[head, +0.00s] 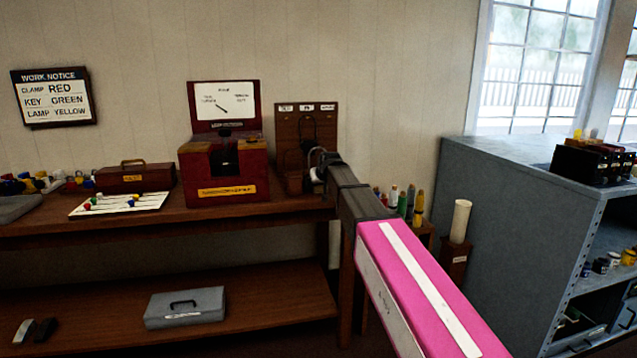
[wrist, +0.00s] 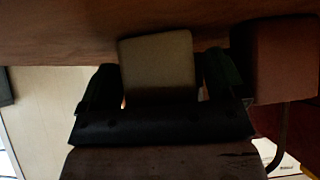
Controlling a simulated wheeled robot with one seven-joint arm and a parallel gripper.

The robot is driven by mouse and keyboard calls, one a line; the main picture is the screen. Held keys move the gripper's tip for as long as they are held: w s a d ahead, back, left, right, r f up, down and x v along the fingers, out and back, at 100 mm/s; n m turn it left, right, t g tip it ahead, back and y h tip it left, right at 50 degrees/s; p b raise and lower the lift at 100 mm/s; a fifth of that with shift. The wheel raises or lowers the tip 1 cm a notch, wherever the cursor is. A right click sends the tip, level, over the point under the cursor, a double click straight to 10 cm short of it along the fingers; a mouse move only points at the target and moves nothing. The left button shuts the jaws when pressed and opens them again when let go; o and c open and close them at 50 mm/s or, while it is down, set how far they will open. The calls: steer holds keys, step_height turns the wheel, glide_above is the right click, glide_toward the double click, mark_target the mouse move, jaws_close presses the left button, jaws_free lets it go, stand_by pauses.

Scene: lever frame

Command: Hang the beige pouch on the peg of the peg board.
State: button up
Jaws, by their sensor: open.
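The peg board (head: 285,130) stands at the right end of the bench, dark wood with several small labels along its top and dark loops on its face. My gripper (head: 318,168) is in front of its lower right part in the head view. In the wrist view my gripper (wrist: 160,80) is open, with a dark finger on each side of a beige block-like thing, which looks like the beige pouch (wrist: 158,62). I cannot tell whether the fingers touch it. The pouch cannot be made out in the head view, and its loop and the peg are not clear.
A red-brown box with a dial (head: 225,170) stands just left of the peg board. A reddish-brown block (wrist: 283,60) is close to the right finger in the wrist view. Bottles (head: 410,203) and a grey cabinet (head: 490,220) stand to the right.

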steer(key=c, duration=0.5)
steer(key=shift+r, duration=0.1)
steer(key=shift+r, duration=1.4)
